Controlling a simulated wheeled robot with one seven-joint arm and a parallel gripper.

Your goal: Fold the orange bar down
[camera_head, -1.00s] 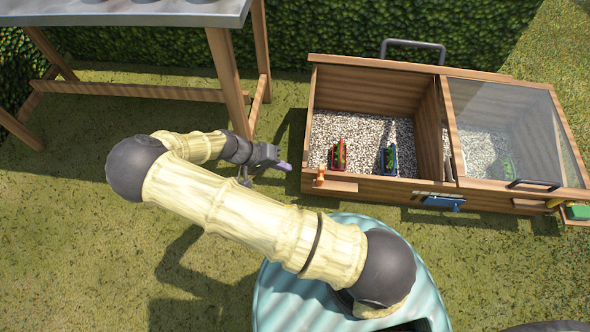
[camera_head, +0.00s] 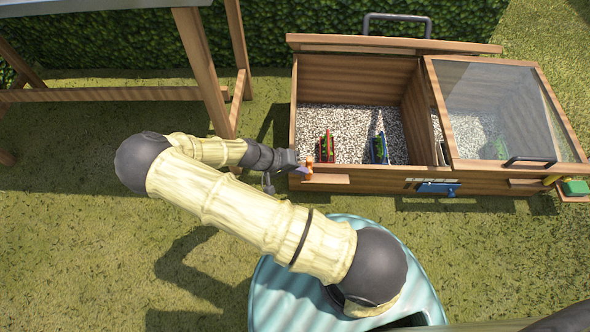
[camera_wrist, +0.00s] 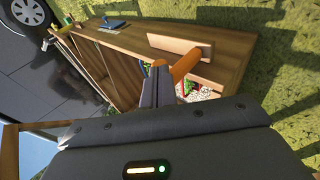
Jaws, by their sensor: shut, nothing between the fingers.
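The orange bar (camera_head: 308,169) is at the front left corner of the wooden planter box (camera_head: 345,179). In the wrist view the orange bar (camera_wrist: 187,63) sticks up at a slant beside a wooden ledge on the box. My gripper (camera_head: 298,171) is at the box's front left corner, right beside the bar. In the wrist view my gripper (camera_wrist: 157,74) is shut and empty, with its fingertips just left of the bar. I cannot tell whether they touch it. My gripper partly hides the bar's lower part.
The open left compartment holds gravel and two small planters, one red (camera_head: 326,147) and one blue (camera_head: 378,149). A glass lid (camera_head: 495,105) covers the right compartment. A blue latch (camera_head: 438,188) is on the box front. A table (camera_head: 190,40) stands at left.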

